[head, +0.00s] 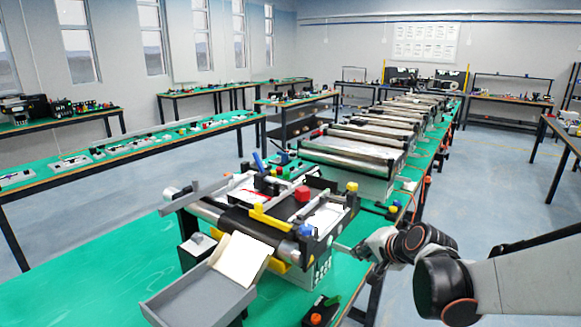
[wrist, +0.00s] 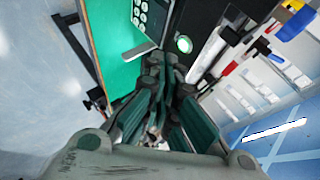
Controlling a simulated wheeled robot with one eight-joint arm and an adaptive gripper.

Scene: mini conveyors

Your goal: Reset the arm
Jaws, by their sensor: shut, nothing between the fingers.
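My arm (head: 430,262) reaches in from the right in the head view, its end low beside the right side of the nearest mini conveyor (head: 232,220). My gripper (wrist: 163,62) shows in the wrist view with its dark green-grey fingers together and nothing between them. The fingertips point toward a dark panel with a round, lit green button (wrist: 184,44). I cannot tell whether they touch it. A keypad-like set of round buttons (wrist: 139,14) is just left of the panel.
The conveyor stands on a green table (head: 110,265) with a grey chute (head: 205,300) at its front. A small box with an orange button (head: 317,318) sits near the table's front edge. More conveyors (head: 352,150) line up behind. Open floor (head: 500,190) lies to the right.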

